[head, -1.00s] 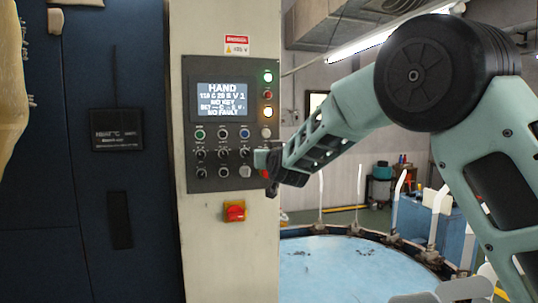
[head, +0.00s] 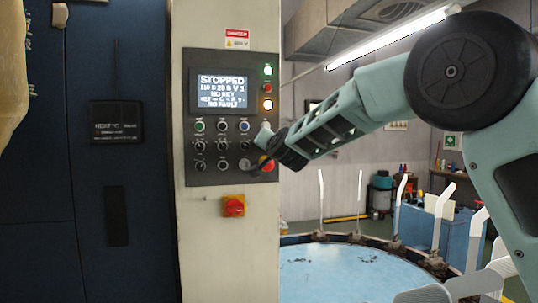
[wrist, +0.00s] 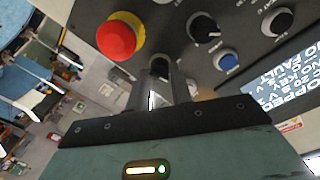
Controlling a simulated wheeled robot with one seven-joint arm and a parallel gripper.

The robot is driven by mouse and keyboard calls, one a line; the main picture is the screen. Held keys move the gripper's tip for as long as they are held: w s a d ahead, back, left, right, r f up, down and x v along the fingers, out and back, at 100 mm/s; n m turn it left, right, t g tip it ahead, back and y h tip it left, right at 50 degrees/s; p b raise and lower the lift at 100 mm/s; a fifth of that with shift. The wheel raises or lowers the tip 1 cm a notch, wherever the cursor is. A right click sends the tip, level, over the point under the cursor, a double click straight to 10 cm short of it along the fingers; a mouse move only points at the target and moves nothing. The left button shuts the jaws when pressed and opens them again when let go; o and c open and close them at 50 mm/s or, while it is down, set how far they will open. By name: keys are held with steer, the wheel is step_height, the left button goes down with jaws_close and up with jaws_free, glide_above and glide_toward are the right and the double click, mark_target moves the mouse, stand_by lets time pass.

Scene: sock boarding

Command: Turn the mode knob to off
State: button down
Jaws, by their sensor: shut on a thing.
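My gripper (head: 263,137) is at the right side of the grey control panel (head: 216,180). In the wrist view its fingers (wrist: 161,84) are shut on a dark mode knob (wrist: 158,66), one on each side of it. In the head view my gripper hides this knob. The knob's pointer mark cannot be made out.
A red mushroom button (wrist: 120,36) is close to the held knob. Another black knob (wrist: 203,27) and a blue button (wrist: 226,61) are on the other side. A red-yellow switch (head: 233,206) is below the panel. A round blue table (head: 350,270) stands right.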

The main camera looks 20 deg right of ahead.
steer(key=shift+m+b, duration=0.55)
steer(key=shift+m, duration=0.45)
steer(key=c, duration=1.3)
jaws_free()
steer(key=shift+o, duration=0.2)
steer(key=shift+s, duration=0.1)
steer(key=s+b, duration=0.3)
steer(key=s, duration=1.4)
steer(key=shift+a+r, duration=0.2)
steer(key=shift+r, duration=0.05)
steer(key=shift+s, duration=0.1)
